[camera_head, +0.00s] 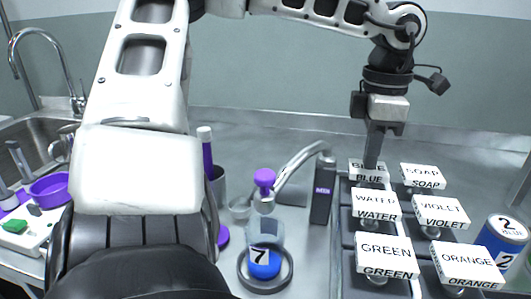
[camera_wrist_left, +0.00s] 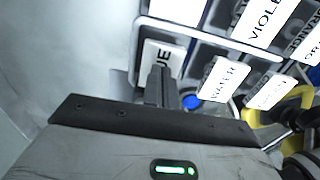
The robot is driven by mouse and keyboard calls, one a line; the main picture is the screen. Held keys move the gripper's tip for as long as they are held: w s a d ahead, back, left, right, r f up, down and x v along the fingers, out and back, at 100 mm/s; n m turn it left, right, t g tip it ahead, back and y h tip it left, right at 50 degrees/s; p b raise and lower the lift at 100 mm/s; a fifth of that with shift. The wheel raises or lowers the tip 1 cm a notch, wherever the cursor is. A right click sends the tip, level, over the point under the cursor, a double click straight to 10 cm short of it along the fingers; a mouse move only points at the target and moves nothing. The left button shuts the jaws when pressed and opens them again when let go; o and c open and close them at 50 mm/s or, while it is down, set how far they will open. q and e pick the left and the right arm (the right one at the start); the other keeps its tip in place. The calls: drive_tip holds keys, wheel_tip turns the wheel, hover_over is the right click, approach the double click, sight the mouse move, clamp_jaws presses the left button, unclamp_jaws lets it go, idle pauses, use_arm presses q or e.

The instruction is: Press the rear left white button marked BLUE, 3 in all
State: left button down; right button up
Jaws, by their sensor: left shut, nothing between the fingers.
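The white BLUE button (camera_head: 369,177) is the rear left one of the panel of white labelled buttons. My left gripper (camera_head: 373,163) is shut and empty, pointing down at the BLUE button, with its fingertips overlapping the button's top in the head view. In the left wrist view, the closed fingers (camera_wrist_left: 160,82) lie over the BLUE button (camera_wrist_left: 170,57) and hide part of its lettering. I cannot tell whether the tips touch it or whether it is pressed in. My right gripper is not in view.
WATER (camera_head: 376,203) is directly in front of BLUE, and SOAP (camera_head: 422,175) is to its right. VIOLET (camera_head: 441,211), GREEN (camera_head: 385,255) and ORANGE (camera_head: 467,264) are nearby. A dark post with a spout (camera_head: 324,190) stands left of the panel. A can (camera_head: 500,240) stands right.

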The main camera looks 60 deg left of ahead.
use_arm(q)
drive_tip(key=shift+f+b, duration=0.45)
drive_tip(key=shift+f, duration=0.3)
drive_tip(key=shift+r, duration=0.15)
drive_tip(key=shift+r+p, duration=1)
drive_tip(key=shift+r, duration=0.15)
drive_tip(key=shift+f, duration=0.1)
